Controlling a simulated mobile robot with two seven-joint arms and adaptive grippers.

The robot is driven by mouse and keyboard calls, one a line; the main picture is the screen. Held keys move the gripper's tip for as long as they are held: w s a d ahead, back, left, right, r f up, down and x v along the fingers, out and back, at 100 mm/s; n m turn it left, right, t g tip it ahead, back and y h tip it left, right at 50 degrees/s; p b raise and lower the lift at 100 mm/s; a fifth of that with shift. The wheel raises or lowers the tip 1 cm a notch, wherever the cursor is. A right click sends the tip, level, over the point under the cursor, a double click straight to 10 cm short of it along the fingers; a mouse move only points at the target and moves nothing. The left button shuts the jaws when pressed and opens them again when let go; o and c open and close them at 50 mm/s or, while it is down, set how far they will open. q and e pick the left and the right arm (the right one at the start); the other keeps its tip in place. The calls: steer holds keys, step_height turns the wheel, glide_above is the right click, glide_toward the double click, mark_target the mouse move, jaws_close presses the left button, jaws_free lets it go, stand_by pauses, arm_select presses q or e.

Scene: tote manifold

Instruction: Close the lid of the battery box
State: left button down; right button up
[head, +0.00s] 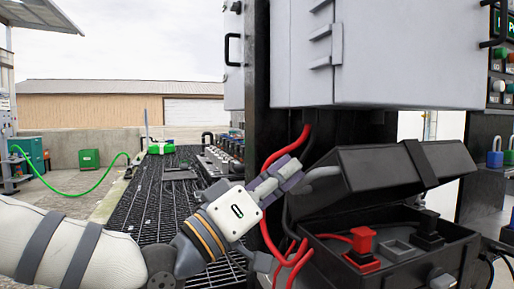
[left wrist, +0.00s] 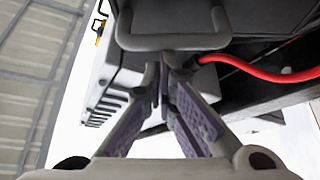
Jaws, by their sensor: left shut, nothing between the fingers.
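The black battery box (head: 420,262) stands at the right in the head view. Its black lid (head: 395,168) is raised and tilted over the box, so the inside shows. A red terminal (head: 362,243) and a black terminal (head: 428,228) are inside. A grey handle (head: 323,172) juts from the lid's left end. My left gripper (head: 285,172) is shut and empty beside this handle; whether they touch is unclear. In the left wrist view the closed fingertips (left wrist: 166,68) lie just below a grey handle loop (left wrist: 172,40). My right gripper is not in view.
Red cables (head: 268,235) hang behind my left gripper and run to the box. A grey cabinet (head: 385,50) is above the lid. A black grated bench (head: 150,205) extends at the left. Padlocks (head: 495,158) hang at the far right.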

arm_select(q)
steer(key=s+d+f+m+g+h+b, duration=0.1)
steer(key=s+f+m+g+h+b, duration=0.2)
steer(key=f+m, duration=0.5)
steer(key=shift+s+d+m+g+h+b, duration=0.4)
steer(key=shift+s+m+g+h, duration=0.2)
steer(key=shift+s+m+g, duration=0.75)
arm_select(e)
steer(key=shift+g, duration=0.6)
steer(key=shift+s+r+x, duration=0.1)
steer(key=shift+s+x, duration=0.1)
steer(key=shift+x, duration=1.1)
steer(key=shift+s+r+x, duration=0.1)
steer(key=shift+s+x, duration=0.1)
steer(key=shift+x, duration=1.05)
arm_select(q)
steer(key=shift+w+f+g, duration=0.1)
steer(key=shift+f+g, duration=0.05)
steer(key=shift+g, duration=0.1)
